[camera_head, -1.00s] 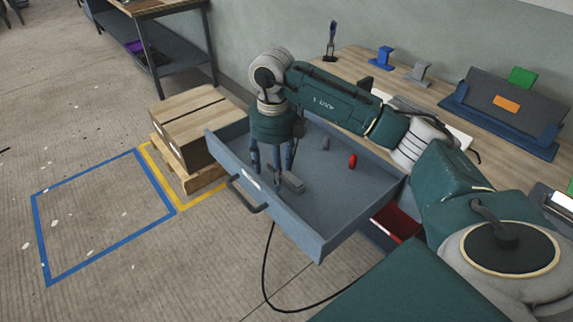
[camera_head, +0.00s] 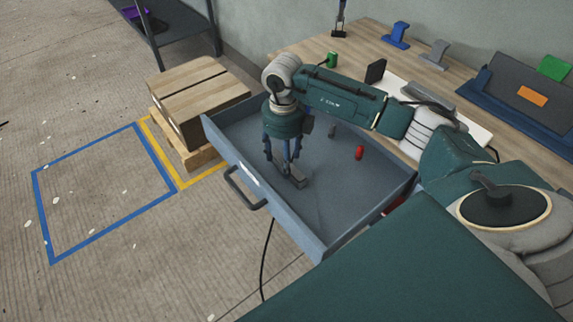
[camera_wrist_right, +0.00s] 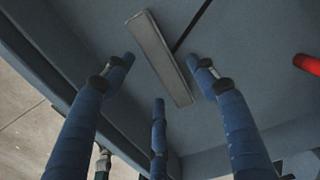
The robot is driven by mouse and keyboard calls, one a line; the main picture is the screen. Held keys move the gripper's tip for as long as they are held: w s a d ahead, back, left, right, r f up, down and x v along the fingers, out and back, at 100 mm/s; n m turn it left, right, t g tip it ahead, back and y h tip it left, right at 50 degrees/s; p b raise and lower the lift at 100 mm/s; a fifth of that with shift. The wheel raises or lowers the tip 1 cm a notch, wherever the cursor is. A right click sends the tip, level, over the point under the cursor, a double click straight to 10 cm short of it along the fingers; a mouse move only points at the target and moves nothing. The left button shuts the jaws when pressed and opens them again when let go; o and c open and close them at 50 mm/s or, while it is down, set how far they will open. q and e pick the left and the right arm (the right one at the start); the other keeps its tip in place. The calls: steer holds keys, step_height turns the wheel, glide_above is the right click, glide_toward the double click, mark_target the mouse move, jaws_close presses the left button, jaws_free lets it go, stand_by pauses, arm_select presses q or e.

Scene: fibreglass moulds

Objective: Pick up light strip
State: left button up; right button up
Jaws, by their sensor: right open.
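The light strip appears to be the flat grey bar (camera_head: 297,181) lying in the open blue-grey drawer (camera_head: 345,205), near its front wall. It also shows in the right wrist view (camera_wrist_right: 158,58) as a slim, slanted bar on the drawer floor. My right gripper (camera_head: 287,167) points down into the drawer just over the bar. In the right wrist view its blue fingers (camera_wrist_right: 160,85) are spread on either side of the bar and hold nothing. Whether the fingertips touch the drawer floor is not clear. My left gripper is not in view.
A red item (camera_head: 360,152) and a small dark item (camera_head: 332,131) lie deeper in the drawer. The drawer walls stand close around my gripper. A wooden workbench (camera_head: 300,43) stands behind.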

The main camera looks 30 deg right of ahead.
step_height(320, 180, down, 2)
steer(key=shift+f, duration=0.25)
steer(key=c, duration=1.1)
steer(key=shift+c, duration=1)
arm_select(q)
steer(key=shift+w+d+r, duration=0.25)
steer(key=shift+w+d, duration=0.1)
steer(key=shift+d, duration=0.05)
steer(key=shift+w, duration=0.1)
